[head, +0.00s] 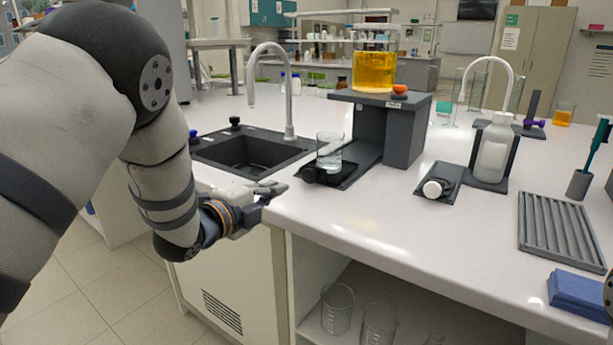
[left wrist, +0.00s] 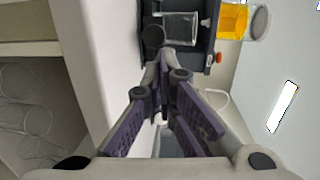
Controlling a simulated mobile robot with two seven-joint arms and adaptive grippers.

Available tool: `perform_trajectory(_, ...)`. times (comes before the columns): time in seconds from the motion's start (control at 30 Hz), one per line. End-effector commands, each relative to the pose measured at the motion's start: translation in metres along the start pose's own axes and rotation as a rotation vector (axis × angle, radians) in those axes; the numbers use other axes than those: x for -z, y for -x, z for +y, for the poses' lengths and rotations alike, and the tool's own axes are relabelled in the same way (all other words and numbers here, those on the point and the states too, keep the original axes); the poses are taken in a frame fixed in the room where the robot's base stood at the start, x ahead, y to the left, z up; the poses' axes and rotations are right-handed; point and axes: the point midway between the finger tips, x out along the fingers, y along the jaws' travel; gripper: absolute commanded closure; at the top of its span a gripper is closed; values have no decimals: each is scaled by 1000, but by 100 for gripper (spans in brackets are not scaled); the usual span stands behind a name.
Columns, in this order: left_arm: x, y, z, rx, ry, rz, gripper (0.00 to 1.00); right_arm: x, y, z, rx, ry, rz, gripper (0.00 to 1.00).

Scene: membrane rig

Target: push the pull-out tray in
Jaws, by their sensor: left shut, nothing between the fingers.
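The dark pull-out tray (head: 347,179) sticks out at the front left of the grey membrane rig (head: 406,135). A clear beaker of liquid (head: 329,158) stands upright on it. The tray's front carries a black round knob (head: 311,174). In the left wrist view the tray (left wrist: 207,22), beaker (left wrist: 180,28) and knob (left wrist: 153,37) are ahead of the fingers. My left gripper (head: 282,187) is shut and empty, low over the counter's edge, its fingertips close in front of the knob. I cannot tell whether they touch. My right gripper is not in view.
A sink (head: 248,150) with a tall tap lies behind and left of the tray. A vessel of orange liquid (head: 374,72) stands on the rig. To the right are a white bottle (head: 493,150) and a ribbed grey rack (head: 562,232). The counter's front middle is clear.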

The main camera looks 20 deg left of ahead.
Motion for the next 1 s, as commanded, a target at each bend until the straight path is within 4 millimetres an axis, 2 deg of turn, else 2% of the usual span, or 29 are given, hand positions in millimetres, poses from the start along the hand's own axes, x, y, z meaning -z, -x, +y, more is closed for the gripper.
perform_trajectory(0.3, 0, -72, 10, -10, 6, -1, 100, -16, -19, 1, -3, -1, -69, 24)
perform_trajectory(0.5, -1, -101, 7, -7, 6, -2, 100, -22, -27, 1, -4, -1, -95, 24)
perform_trajectory(0.67, 0, -110, 4, -4, 6, -2, 100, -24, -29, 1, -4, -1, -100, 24)
perform_trajectory(1.0, -1, -110, 2, -3, 5, -3, 100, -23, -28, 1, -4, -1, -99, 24)
